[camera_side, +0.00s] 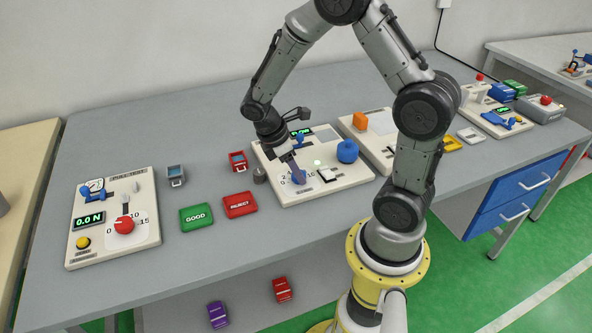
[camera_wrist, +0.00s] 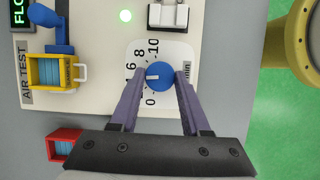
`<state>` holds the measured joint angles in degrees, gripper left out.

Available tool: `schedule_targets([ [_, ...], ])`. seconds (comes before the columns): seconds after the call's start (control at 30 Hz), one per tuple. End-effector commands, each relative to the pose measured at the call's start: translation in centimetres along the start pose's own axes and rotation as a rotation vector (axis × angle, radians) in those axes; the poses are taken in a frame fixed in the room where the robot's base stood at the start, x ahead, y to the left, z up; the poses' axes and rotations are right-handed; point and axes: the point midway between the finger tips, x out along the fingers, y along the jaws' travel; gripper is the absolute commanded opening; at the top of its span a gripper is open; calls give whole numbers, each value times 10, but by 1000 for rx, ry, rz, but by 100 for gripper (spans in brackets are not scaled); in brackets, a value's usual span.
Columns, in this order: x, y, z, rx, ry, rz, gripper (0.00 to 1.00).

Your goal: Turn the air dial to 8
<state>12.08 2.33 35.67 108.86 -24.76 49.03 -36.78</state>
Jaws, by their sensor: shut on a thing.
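The air dial is a round blue knob (camera_wrist: 160,76) on a white scale plate (camera_wrist: 143,50) of the air test panel (camera_wrist: 100,88). In the side view the knob (camera_side: 299,177) is partly behind my fingers. My gripper (camera_wrist: 159,77) is shut on the knob, one purple finger on each side. The white mark on the knob points left in the wrist view, a little below the 6. The 8 and 10 are clear above; the 0 is below. The left finger hides part of the scale between 0 and 6.
A yellow holder (camera_wrist: 52,73) with blue inside sits on the panel beside a blue lever (camera_wrist: 50,30). A red holder (camera_side: 238,161), a green GOOD tray (camera_side: 196,218) and a red REJECT tray (camera_side: 240,205) lie left of the panel.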

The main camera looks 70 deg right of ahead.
Motion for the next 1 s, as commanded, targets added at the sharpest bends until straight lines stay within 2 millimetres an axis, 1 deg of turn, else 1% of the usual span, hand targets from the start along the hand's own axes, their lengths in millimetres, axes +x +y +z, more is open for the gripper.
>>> schedule_targets([
  [0.6, 0, 5, 2, 533, 0, -221, 0],
  [0.8, 0, 6, 2, 669, 0, -277, 0],
  [1.0, 0, 6, 3, 762, 1, -315, 0],
])
